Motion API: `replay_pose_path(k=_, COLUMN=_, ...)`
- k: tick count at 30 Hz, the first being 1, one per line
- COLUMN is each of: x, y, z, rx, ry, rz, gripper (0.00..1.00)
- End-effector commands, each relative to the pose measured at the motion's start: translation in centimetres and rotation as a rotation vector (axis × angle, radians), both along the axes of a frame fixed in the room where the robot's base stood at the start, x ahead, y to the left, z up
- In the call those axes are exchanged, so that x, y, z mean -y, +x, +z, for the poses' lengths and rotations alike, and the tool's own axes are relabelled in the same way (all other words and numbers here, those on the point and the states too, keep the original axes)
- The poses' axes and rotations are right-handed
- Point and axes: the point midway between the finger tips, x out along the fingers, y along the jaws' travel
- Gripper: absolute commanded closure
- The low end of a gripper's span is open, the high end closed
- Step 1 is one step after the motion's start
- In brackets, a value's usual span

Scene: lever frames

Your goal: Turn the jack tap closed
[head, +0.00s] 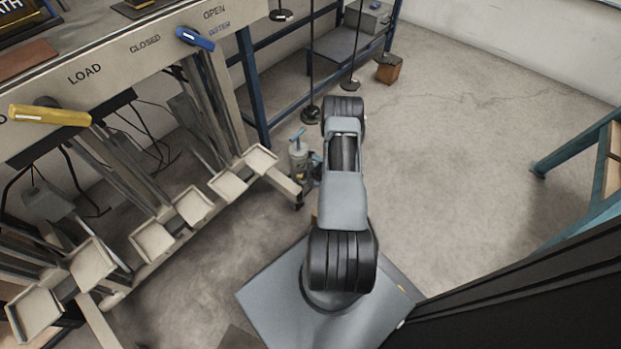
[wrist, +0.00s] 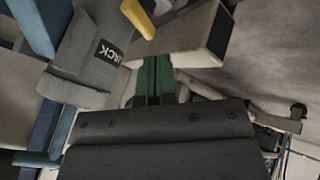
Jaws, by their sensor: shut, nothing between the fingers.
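I cannot tell for certain that this handle is the jack tap. My gripper (wrist: 153,80) shows as narrow green fingers, shut and empty, beyond the dark gripper body. In the picture the fingertips are below the handle; whether they touch anything is unclear. In the head view my arm hides the gripper. A small grey device with a blue top (head: 299,152) stands left of my arm.
A frame at left in the head view carries a yellow lever (head: 50,115), a blue lever (head: 195,38) beside CLOSED and OPEN lettering, and several trays. A brown block (head: 389,69) stands at the back. A teal-legged bench (head: 575,150) is at right.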

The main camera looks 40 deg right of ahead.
Motion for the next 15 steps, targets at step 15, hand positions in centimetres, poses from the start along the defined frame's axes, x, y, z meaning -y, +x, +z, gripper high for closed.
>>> replay_pose_path(k=15, x=-0.8, y=2.9, z=-4.1, rx=-0.001, ry=-0.001, rz=-0.002, gripper=1.0)
